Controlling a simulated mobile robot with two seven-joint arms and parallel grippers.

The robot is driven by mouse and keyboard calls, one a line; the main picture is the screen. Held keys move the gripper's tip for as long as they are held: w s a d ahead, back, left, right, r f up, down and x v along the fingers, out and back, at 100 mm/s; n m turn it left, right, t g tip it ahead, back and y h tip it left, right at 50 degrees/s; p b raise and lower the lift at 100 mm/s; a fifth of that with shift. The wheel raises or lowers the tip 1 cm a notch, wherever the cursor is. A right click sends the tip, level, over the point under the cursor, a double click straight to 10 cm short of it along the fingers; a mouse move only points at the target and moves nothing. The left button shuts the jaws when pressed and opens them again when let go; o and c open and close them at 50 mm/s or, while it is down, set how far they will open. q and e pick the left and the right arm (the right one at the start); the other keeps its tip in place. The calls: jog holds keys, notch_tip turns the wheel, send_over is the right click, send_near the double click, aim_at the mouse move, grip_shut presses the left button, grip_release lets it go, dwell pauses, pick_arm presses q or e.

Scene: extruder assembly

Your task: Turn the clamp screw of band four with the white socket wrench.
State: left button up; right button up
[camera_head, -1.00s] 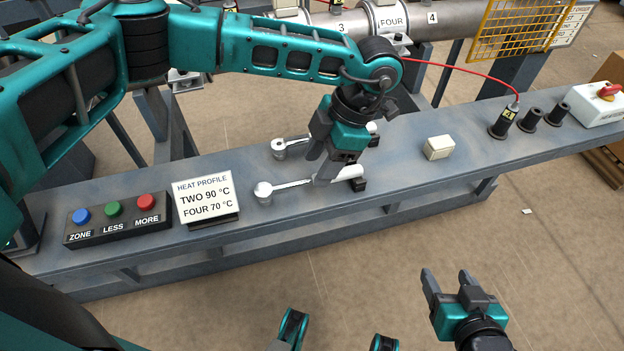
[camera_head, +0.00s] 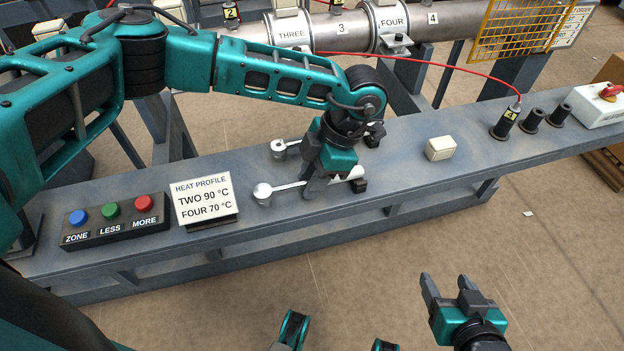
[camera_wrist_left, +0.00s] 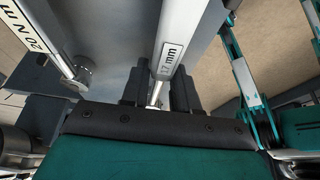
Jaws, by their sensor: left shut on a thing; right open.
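Two socket wrenches lie on the bench. The front wrench (camera_head: 264,191) has a steel socket head and a white handle, marked 17 mm in the left wrist view (camera_wrist_left: 170,58). My left gripper (camera_head: 314,188) reaches down to the bench and is shut on this wrench between its head and the white grip. The rear wrench (camera_head: 281,146) is partly hidden by my gripper; its handle shows a 20 N m label in the left wrist view (camera_wrist_left: 40,35). Band four (camera_head: 391,22) is on the barrel at the back, with a bracket (camera_head: 396,42) below its label. My right gripper (camera_head: 455,290) is open and empty in front of the bench.
A button box (camera_head: 115,220) and a heat profile sign (camera_head: 204,198) stand at the bench's left. A cream block (camera_head: 439,148), black sockets (camera_head: 531,118) and a red cable (camera_head: 455,68) are to the right. A yellow guard (camera_head: 515,30) hangs at the back right.

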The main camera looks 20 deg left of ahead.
pick_arm(q)
grip_shut()
jog(key=shift+r, duration=0.2)
notch_tip(320, 180, up, 20)
jog(key=p, duration=0.3)
jog(key=shift+f+p, duration=0.15)
jog(key=shift+p, duration=0.15)
jog(key=shift+o, duration=1.6)
grip_release()
grip_shut()
